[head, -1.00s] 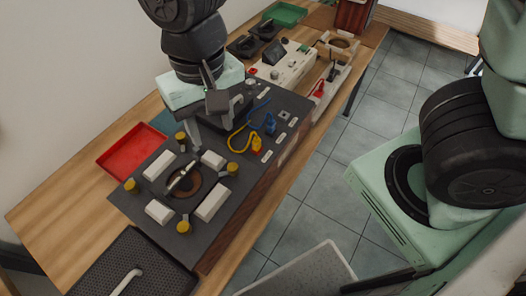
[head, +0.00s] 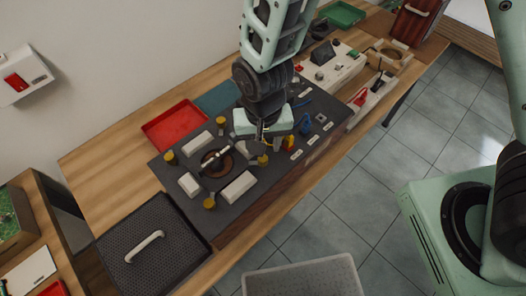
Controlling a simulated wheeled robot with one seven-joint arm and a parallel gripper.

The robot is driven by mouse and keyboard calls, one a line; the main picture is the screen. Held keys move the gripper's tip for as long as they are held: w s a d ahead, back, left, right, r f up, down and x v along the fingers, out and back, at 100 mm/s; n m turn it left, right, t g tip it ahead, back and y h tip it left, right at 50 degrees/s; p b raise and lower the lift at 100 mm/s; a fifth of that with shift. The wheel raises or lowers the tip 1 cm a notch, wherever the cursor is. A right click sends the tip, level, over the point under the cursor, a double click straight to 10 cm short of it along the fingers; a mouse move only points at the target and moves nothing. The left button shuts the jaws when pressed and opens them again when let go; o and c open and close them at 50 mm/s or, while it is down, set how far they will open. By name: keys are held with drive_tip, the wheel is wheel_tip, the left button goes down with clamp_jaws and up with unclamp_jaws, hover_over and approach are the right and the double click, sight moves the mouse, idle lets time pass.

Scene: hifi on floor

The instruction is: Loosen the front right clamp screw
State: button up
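A dark fixture board (head: 258,205) lies on the wooden bench. On it, a round brown part (head: 212,172) with a metal bar across it sits among several white blocks (head: 238,187). Yellow-brown clamp screws stand around it: one at the left (head: 171,158), one at the back (head: 220,121), one at the near edge (head: 209,202) and one at the right (head: 263,160). My gripper (head: 262,138) points down just behind and above the right screw. Its dark fingers are small and partly hidden by the hand. I cannot tell whether they are open or touch the screw.
Blue and yellow connectors (head: 305,124) lie right of my gripper. A red tray (head: 176,127) is behind the fixture. A black perforated plate with a handle (head: 145,247) stands at the front left. A grey bin (head: 305,279) is on the floor. A white instrument panel (head: 333,66) is farther back.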

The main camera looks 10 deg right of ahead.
sight(263, 158)
drive_tip(key=shift+f+p, duration=0.4)
drive_tip(key=shift+f, duration=2.25)
clamp_jaws()
